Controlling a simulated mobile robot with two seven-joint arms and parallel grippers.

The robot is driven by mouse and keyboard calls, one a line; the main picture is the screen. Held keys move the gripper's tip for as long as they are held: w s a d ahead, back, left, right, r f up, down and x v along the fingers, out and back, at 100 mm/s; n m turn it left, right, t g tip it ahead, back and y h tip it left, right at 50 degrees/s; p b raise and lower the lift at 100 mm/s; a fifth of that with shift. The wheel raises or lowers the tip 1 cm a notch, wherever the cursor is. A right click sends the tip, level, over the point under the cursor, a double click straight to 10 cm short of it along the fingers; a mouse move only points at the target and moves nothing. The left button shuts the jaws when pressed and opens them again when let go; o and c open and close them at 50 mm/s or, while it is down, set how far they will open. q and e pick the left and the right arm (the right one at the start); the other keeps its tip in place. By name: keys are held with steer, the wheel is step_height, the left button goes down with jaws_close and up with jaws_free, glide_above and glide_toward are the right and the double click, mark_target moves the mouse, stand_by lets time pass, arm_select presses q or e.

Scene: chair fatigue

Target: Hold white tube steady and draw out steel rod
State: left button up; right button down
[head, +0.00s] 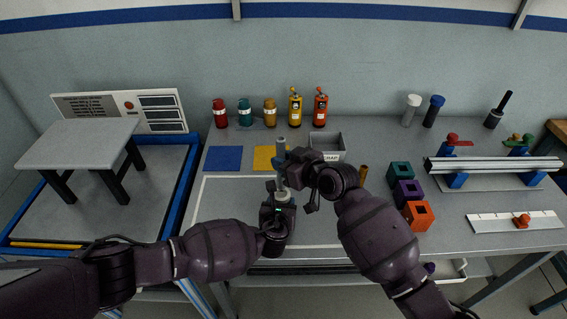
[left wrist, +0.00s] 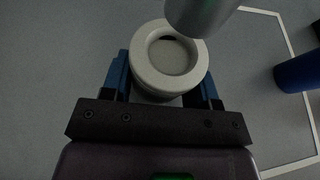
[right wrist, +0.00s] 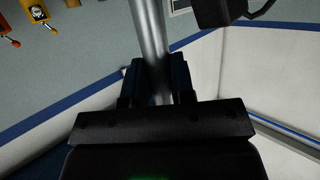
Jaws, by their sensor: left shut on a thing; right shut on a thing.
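The white tube (head: 283,196) stands upright in my left gripper (head: 281,198), which is shut around it above the outlined mat. In the left wrist view the tube's round rim (left wrist: 170,58) sits between the blue fingers, and its bore looks open and empty. The steel rod (head: 281,152) is held upright by my right gripper (head: 283,166), shut on it above the tube. The rod's lower end (left wrist: 200,12) shows over the tube's rim, outside the bore and offset to one side. In the right wrist view the rod (right wrist: 152,45) runs up from the fingers.
A grey bin (head: 327,146) and blue (head: 223,158) and yellow squares lie behind the grippers. Bottles stand along the back. Teal, purple and orange (head: 417,215) blocks sit right of my right arm. A small grey table (head: 82,142) stands left.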

arm_select(q)
steer(key=o, duration=1)
steer(key=shift+o, duration=0.2)
steer(key=shift+s, duration=0.1)
steer(key=v, duration=1.1)
steer(key=shift+s+a+r, duration=0.1)
steer(key=shift+s, duration=0.3)
